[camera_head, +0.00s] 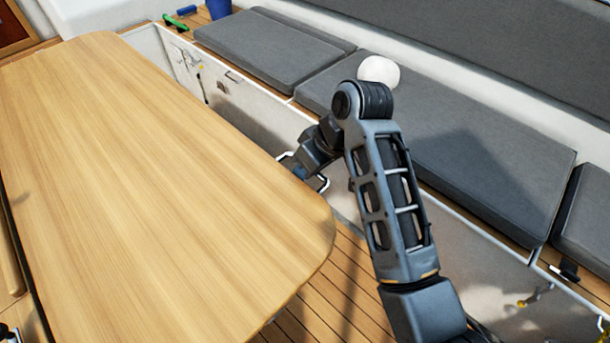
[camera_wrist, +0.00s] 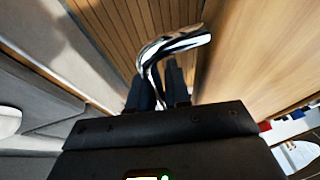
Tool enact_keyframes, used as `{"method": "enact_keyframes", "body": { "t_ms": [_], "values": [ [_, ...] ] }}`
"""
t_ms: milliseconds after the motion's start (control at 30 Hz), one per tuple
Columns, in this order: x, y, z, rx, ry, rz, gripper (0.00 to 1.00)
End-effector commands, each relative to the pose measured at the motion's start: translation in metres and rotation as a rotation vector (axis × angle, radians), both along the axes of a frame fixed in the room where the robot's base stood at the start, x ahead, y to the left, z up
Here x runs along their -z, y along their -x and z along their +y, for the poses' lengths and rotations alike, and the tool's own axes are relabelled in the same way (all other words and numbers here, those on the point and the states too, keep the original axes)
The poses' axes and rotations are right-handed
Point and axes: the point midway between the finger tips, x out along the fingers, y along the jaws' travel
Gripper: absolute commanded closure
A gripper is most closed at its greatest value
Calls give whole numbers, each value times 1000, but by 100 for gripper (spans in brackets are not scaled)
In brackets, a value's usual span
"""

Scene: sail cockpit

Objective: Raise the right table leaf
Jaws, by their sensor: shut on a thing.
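The right table leaf (camera_head: 170,190) is a broad light-wood panel with rounded corners, at the left of the head view. It looks about level, though its exact tilt is hard to judge. My gripper (camera_head: 304,172) is at the leaf's right edge, partly hidden by my arm. In the wrist view, my gripper (camera_wrist: 159,88) is shut on a bent chrome bar (camera_wrist: 180,42) that curves toward the leaf (camera_wrist: 250,55). A bit of the chrome bar (camera_head: 322,184) also shows in the head view. Where the bar joins the leaf is not clear.
A bench with grey cushions (camera_head: 450,160) runs along the right, with a pale front (camera_head: 245,115) facing the table. A slatted wood floor (camera_head: 335,290) lies between them. A blue bucket (camera_head: 219,8) and a green item (camera_head: 176,22) are at the far end.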

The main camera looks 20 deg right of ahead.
Motion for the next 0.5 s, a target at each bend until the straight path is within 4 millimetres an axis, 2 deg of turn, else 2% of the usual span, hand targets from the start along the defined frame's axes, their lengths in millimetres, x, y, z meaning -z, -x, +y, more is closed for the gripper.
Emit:
{"method": "enact_keyframes", "body": {
  "t_ms": [200,233,267,500],
  "values": [
    [0,-1,-1,4,0,-3,100],
    [0,-1,-1,4,0,-3,80],
    [0,-1,-1,4,1,-2,78],
    [1,0,0,1,0,-1,78]
  ]
}}
